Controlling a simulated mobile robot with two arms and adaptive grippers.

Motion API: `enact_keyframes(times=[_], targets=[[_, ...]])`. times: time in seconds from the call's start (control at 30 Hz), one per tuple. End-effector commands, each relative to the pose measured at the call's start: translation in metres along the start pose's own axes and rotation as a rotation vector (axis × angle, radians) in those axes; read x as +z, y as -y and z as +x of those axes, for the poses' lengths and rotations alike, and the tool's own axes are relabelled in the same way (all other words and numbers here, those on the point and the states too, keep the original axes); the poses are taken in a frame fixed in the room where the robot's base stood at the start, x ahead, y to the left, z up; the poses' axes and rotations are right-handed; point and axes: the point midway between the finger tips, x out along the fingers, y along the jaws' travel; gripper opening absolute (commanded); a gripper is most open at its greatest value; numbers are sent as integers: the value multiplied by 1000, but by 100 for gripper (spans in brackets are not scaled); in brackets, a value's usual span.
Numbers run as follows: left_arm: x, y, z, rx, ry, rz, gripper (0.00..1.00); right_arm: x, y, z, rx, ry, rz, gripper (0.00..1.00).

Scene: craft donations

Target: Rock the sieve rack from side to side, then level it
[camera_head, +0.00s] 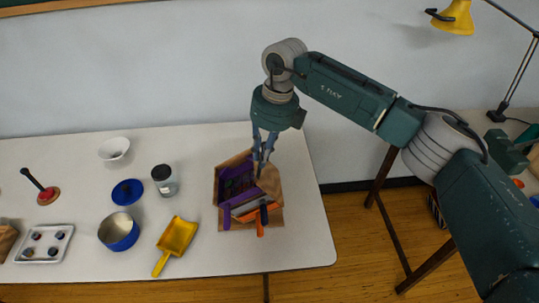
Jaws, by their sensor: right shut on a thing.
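The sieve rack looks like a wooden-framed piece (268,181) with purple and orange parts, at the right end of the white table. It sits in or on a brown wooden tray (238,161), and I cannot tell exactly where one ends and the other begins. My right gripper (262,163) points down from above and is shut on the upper right part of the rack. The fingers and the rack's far edge partly hide the grip. Whether the rack is tilted is hard to tell. My left gripper is out of view.
The table's right edge is close to the rack.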

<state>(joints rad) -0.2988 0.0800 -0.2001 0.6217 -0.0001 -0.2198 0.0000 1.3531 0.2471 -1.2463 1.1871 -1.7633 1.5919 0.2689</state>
Motion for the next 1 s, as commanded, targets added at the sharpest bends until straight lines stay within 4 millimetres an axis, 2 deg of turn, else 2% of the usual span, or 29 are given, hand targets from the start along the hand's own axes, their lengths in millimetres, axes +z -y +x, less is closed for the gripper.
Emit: enact_keyframes(times=[0.2, 0.7, 0.73, 0.77, 0.8, 1.0], targets=[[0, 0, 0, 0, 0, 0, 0, 4, -7, 0, -22, -16, -2, 0], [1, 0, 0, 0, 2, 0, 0, 4, -8, 1, -29, -21, -4, 0], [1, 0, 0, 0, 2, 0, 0, 4, -9, 1, -29, -21, -5, 19], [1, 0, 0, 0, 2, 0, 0, 4, -9, 1, -29, -21, -5, 25], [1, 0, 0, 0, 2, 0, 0, 4, -8, 1, -29, -21, -4, 28], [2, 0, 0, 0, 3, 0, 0, 4, -7, 0, -30, -21, -2, 28]])
